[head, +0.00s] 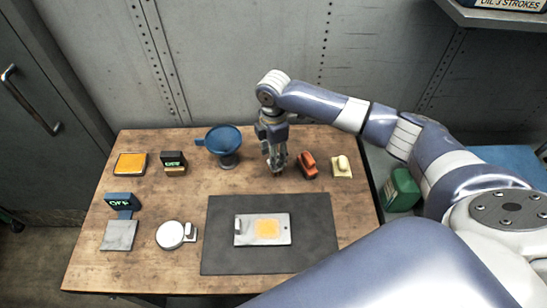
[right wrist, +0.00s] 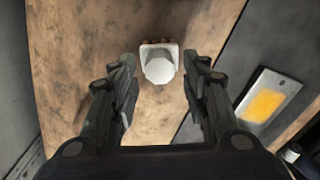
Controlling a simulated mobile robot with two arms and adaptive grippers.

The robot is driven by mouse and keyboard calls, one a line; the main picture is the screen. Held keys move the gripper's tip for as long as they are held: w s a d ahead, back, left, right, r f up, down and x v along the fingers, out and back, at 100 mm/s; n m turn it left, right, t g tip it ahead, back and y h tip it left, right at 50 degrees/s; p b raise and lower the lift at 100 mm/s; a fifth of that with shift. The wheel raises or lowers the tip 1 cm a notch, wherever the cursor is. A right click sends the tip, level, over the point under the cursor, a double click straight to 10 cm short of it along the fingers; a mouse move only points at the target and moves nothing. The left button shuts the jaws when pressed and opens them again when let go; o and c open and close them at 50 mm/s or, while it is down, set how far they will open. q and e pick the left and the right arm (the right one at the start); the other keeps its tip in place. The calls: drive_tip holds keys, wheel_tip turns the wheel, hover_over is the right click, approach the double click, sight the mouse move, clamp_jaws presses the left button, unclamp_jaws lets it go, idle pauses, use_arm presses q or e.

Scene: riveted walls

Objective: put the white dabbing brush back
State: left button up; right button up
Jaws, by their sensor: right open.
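My right gripper (head: 277,168) points down over the back middle of the table, left of a red-orange object (head: 308,165). In the right wrist view my right gripper (right wrist: 160,76) is open. A white piece with a rounded knob and a squarish back part (right wrist: 159,68) shows between its fingertips, with small brownish bits at its far edge. It looks like the white dabbing brush. I see narrow gaps to both fingers, and cannot tell its height. In the head view the gripper hides this spot. My left gripper is out of view.
A dark mat (head: 221,258) carries a metal plate (head: 246,219) with an orange patch. A blue funnel-like dish (head: 224,140) stands left of the gripper, a cream piece (head: 343,162) to the right. A round white object (head: 170,235) sits front left. Riveted walls close off the back.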

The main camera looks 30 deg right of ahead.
wheel_tip(320, 180, up, 10)
drive_tip(key=b, duration=0.1)
drive_tip(key=shift+b, duration=0.3)
drive_tip(key=shift+s, duration=0.1)
